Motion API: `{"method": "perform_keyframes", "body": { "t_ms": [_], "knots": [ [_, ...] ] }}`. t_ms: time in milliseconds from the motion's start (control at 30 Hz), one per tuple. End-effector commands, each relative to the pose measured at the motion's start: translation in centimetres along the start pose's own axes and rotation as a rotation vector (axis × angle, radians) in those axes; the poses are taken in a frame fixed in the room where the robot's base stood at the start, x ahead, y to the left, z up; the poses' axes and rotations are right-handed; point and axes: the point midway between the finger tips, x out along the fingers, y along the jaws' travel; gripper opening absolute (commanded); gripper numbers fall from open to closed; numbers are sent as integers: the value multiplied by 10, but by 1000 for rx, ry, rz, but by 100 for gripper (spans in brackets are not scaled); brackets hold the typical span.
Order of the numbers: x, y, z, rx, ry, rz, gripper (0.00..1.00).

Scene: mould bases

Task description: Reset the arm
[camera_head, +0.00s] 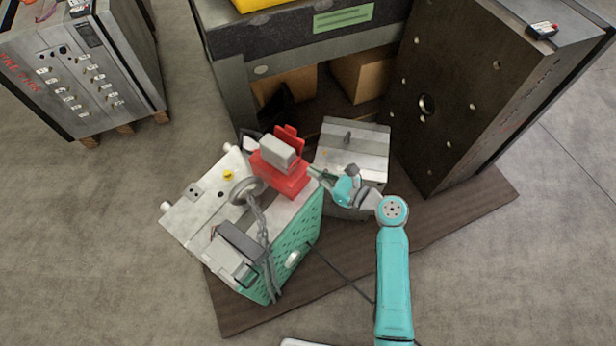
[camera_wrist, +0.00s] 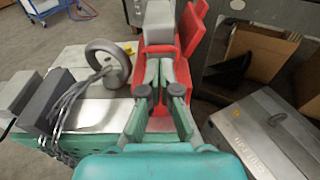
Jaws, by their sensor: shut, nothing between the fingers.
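My arm reaches in from the lower right in the head view, teal and grey. My gripper (camera_head: 316,173) points left, just at the right side of a red block-like item (camera_head: 283,178) with a grey box on top. In the wrist view my gripper (camera_wrist: 159,64) has its two fingers close together at the tips, shut, with nothing seen held. The red item (camera_wrist: 158,62) is right beyond the fingertips; I cannot tell whether they touch it.
The red item sits on a white-and-green mould base (camera_head: 203,205) with a lifting ring (camera_head: 246,190) and chain. A grey metal block (camera_head: 352,150) is close by. A tall dark mould (camera_head: 455,85) stands right. Open floor (camera_head: 110,250) lies left.

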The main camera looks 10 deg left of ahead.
Motion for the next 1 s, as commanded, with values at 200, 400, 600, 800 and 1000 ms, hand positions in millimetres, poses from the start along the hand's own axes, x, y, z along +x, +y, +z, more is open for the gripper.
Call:
{"method": "perform_keyframes", "body": {
  "t_ms": [200, 400, 600, 800, 1000],
  "knots": [
    [-10, 0, 1, 0, 0, -2, 0],
    [-11, 0, 1, 0, 0, -1, 0],
    [-11, 0, 1, 0, 0, -1, 0],
    [-12, 1, -3, -9, 6, -8, 0],
    [-39, 19, -43, -149, 98, -103, 0]
  ]
}}
